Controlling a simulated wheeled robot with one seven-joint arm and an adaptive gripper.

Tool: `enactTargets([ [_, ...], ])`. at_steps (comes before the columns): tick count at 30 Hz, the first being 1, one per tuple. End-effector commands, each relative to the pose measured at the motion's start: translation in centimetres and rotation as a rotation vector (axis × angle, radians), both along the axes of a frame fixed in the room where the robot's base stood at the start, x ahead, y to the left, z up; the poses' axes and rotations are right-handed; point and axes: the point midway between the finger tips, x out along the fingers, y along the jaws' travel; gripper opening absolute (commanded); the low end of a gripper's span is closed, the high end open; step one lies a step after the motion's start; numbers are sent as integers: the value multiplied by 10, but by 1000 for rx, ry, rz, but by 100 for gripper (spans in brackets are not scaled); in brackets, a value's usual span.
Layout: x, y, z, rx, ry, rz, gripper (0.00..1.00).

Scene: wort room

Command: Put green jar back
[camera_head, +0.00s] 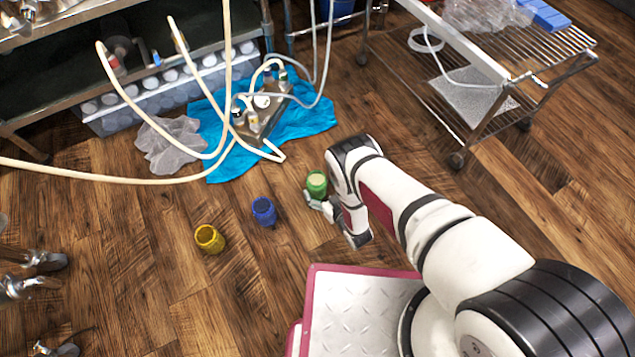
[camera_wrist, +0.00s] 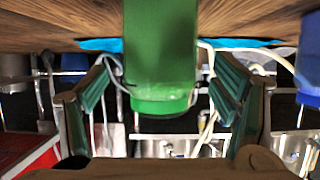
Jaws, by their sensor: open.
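The green jar (camera_head: 316,180) stands upright on the wooden floor, to the right of the other jars in the head view. My gripper (camera_head: 322,206) is low beside it, on its near side. In the wrist view, which looks upside down, the green jar (camera_wrist: 160,55) fills the middle, between the spread fingers of my gripper (camera_wrist: 165,95). Gaps show between the jar and both fingers. The jar's far side is hidden.
A blue jar (camera_head: 264,211) and a yellow jar (camera_head: 209,239) stand on the floor to the left. A blue cloth (camera_head: 225,160) with a metal fixture and hoses lies behind. A wire cart (camera_head: 480,95) stands back right. Floor between the jars is clear.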

Motion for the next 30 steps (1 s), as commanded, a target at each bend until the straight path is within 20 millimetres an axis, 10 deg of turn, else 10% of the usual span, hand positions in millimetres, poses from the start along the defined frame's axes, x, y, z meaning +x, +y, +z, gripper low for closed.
enactTargets([
  [16,-60,-41,30,-1,1,-1,81],
  [25,-59,-41,32,-2,1,-2,81],
  [30,-20,-34,52,-26,18,-25,81],
])
